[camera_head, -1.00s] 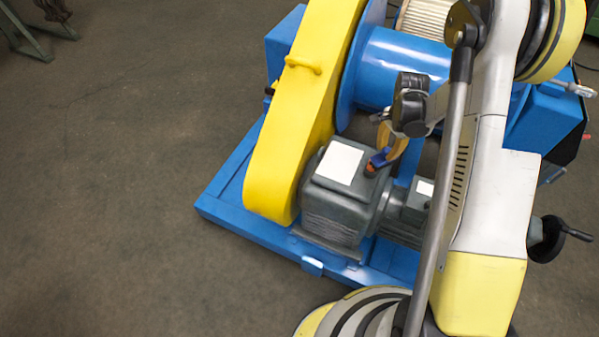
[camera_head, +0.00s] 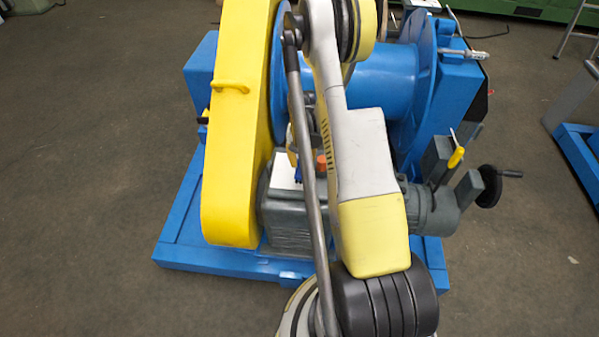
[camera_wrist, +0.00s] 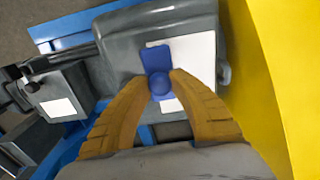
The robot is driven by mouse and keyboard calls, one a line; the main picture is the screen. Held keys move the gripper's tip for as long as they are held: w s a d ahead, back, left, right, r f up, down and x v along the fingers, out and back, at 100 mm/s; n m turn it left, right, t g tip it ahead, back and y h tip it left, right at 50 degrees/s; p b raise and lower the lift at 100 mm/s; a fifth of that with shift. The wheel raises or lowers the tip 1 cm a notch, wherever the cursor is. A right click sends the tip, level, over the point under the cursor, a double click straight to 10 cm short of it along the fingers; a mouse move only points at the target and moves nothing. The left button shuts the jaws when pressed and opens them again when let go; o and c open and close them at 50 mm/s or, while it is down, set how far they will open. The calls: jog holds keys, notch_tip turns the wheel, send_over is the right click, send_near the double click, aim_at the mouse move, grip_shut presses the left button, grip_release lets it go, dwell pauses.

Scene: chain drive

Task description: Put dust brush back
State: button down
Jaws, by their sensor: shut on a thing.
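My gripper (camera_wrist: 160,80) is shut on a blue thing (camera_wrist: 157,58), which I take to be the dust brush, in the wrist view. Its flat blue part points away from me, between the two ochre fingertips, over a grey housing with a white label (camera_wrist: 190,52). I cannot tell whether it touches the housing, and no bristles show. In the head view my arm mostly hides the gripper; a small blue bit of the brush (camera_head: 298,173) shows beside the arm, above the grey gearbox (camera_head: 290,225).
The yellow chain guard (camera_head: 238,130) stands close left of the gripper. The blue drum (camera_head: 385,80) is behind. On the right are a grey holder (camera_head: 437,160) with a yellow-handled tool (camera_head: 456,158) and a black handwheel (camera_head: 490,187). Floor at left is clear.

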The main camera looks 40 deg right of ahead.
aim_at(301, 168)
jog(key=shift+f+b, duration=0.5)
jog(key=shift+f, duration=1.05)
jog(key=shift+f, duration=0.25)
jog(key=c, duration=1.2)
grip_release()
jog(key=shift+r, duration=0.1)
jog(key=shift+r, duration=0.1)
